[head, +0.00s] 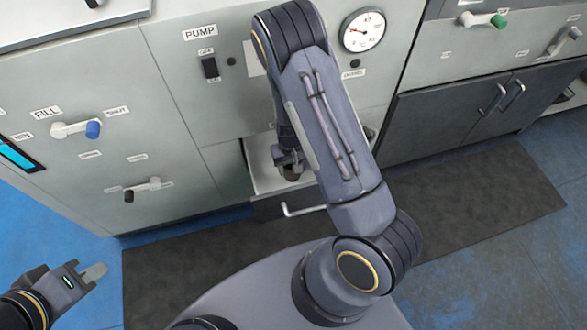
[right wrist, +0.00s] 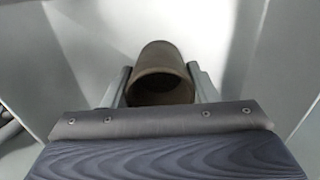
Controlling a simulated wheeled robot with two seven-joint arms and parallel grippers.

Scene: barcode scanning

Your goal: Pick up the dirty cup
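A dark brown cup (right wrist: 160,78) is in the right wrist view, its dark round mouth facing the camera. It is between the two fingers of my right gripper (right wrist: 161,85), close to both. I cannot tell whether the fingers touch it. In the head view my right gripper (head: 288,158) is inside the pale open recess below the pump panel, and only a small dark part of the cup (head: 293,173) shows beside it.
Pale walls of the recess (head: 262,178) surround the right gripper closely. A light handle (head: 303,210) is at its front. Machine panels bear a blue-tipped lever (head: 92,129), a black-tipped lever (head: 129,195) and a gauge (head: 363,30). A dark mat (head: 480,205) lies on the blue floor.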

